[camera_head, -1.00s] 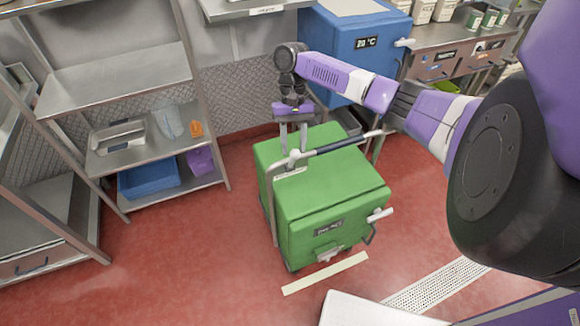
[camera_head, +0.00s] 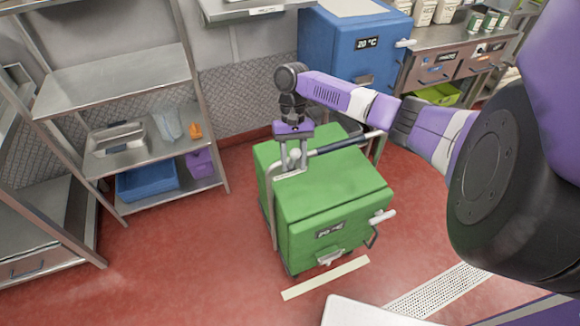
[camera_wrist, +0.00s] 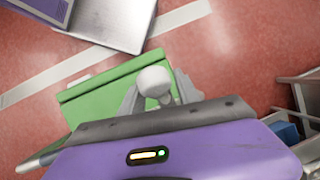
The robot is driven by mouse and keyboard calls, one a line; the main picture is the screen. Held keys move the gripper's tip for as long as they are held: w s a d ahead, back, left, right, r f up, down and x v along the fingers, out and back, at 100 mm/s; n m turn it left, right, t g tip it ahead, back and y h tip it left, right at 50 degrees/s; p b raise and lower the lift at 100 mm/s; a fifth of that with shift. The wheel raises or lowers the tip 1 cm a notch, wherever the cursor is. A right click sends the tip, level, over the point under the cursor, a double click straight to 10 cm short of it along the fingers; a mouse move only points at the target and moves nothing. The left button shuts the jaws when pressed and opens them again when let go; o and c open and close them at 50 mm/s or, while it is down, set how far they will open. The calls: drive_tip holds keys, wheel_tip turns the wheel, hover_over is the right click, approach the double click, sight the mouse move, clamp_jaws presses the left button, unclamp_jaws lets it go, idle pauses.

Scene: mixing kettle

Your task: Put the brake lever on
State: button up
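The green wheeled unit (camera_head: 335,185) stands on the red floor, with a push bar (camera_head: 345,144) across its back top edge. A pale ball-ended lever (camera_head: 294,156), which looks like the brake lever, is at the left end of that bar. The ball (camera_wrist: 154,81) shows clearly in the wrist view. My gripper (camera_head: 293,166) points down over the lever, with one finger on each side of the ball. The fingers (camera_wrist: 158,98) look spread, with small gaps beside the ball; firm contact is not visible. The lever's lower part is hidden by the fingers.
A metal shelf rack (camera_head: 120,80) with a blue bin (camera_head: 148,182) stands to the left. A blue unit (camera_head: 355,45) and a counter (camera_head: 460,50) are behind. A white flat-topped surface (camera_head: 370,312) is in front. Red floor is open to the left.

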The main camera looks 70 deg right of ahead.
drive_tip(key=shift+x, duration=0.8)
clamp_jaws()
drive_tip(key=shift+a+p, duration=0.1)
drive_tip(key=shift+p, duration=0.35)
